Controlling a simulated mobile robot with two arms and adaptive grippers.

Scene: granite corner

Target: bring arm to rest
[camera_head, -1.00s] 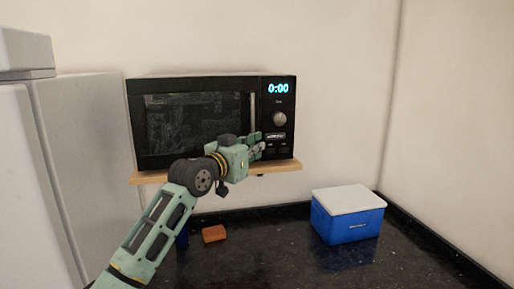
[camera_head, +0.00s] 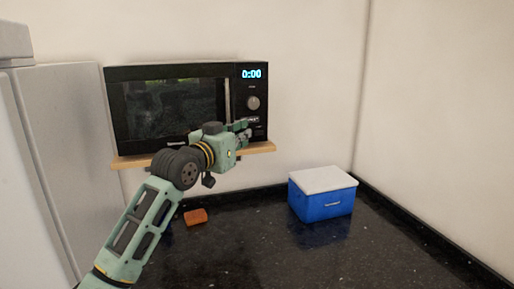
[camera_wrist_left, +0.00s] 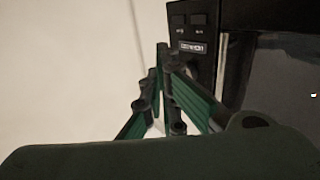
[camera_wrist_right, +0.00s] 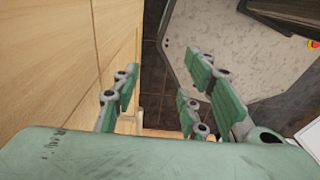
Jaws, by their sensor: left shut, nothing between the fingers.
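My left gripper (camera_head: 243,132) is in front of the lower right part of the black microwave (camera_head: 175,105), below its round knob. It is shut and empty. In the left wrist view its green-padded fingers (camera_wrist_left: 163,65) meet near the microwave's button panel (camera_wrist_left: 193,45); I cannot tell whether they touch it. My right gripper is outside the head view. In the right wrist view its fingers (camera_wrist_right: 160,88) are apart with nothing between them, over a dark floor gap beside a wooden panel (camera_wrist_right: 60,65).
The microwave's door is shut and its display reads 0:00. It sits on a wooden shelf (camera_head: 130,161). Below, a blue box with a white lid (camera_head: 322,204) and an orange block (camera_head: 196,217) are on the dark counter (camera_head: 270,255). A white cabinet (camera_head: 70,140) stands left.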

